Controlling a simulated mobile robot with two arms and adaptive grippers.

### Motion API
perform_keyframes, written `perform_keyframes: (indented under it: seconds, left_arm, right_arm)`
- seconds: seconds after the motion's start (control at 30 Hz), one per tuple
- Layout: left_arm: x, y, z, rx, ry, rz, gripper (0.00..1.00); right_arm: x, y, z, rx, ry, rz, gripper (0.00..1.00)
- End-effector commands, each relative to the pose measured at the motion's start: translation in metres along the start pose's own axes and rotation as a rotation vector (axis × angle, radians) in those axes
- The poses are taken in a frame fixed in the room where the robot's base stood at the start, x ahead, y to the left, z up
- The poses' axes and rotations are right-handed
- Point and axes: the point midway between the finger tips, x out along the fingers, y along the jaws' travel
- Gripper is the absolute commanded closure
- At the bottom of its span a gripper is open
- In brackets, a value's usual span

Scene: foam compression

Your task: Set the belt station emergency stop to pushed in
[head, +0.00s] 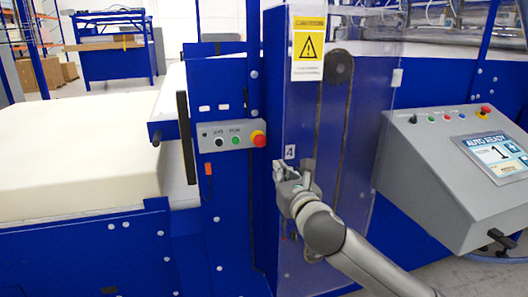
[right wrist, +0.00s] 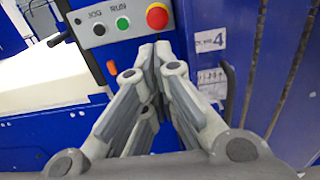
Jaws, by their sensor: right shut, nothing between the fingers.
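The belt station emergency stop is a red mushroom button (head: 258,138) with a yellow base, at the right end of a small grey JOG/RUN panel (head: 225,136) on the blue machine post. In the right wrist view the red button (right wrist: 157,16) is at the top, just beyond the fingertips. I cannot tell whether it is pushed in. My right gripper (head: 278,168) is shut and empty, to the right of and below the button in the head view. In the right wrist view its fingertips (right wrist: 155,50) appear below the button, seemingly apart from it. My left gripper is not in view.
A clear guard (head: 300,120) with a yellow warning sign (head: 309,46) stands right of the button. A grey console (head: 440,180) with a screen and another red button (head: 486,109) is at right. A large cream foam block (head: 80,150) lies at left.

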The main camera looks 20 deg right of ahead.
Motion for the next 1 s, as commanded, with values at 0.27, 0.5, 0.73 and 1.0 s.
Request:
perform_keyframes:
  seconds: [0.27, 0.5, 0.73, 1.0]
  left_arm:
    - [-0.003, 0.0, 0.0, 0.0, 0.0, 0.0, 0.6]
    - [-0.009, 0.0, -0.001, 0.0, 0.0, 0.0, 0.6]
    - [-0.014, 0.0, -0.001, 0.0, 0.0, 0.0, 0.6]
    - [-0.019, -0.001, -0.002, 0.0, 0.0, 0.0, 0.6]
  right_arm:
    - [0.018, 0.0, 0.001, 0.004, 0.001, -0.001, 1.0]
    - [0.058, 0.0, 0.001, 0.006, 0.002, -0.002, 1.0]
    - [0.095, 0.0, 0.001, 0.005, 0.002, -0.002, 1.0]
    - [0.128, 0.001, 0.001, 0.006, 0.001, -0.001, 1.0]
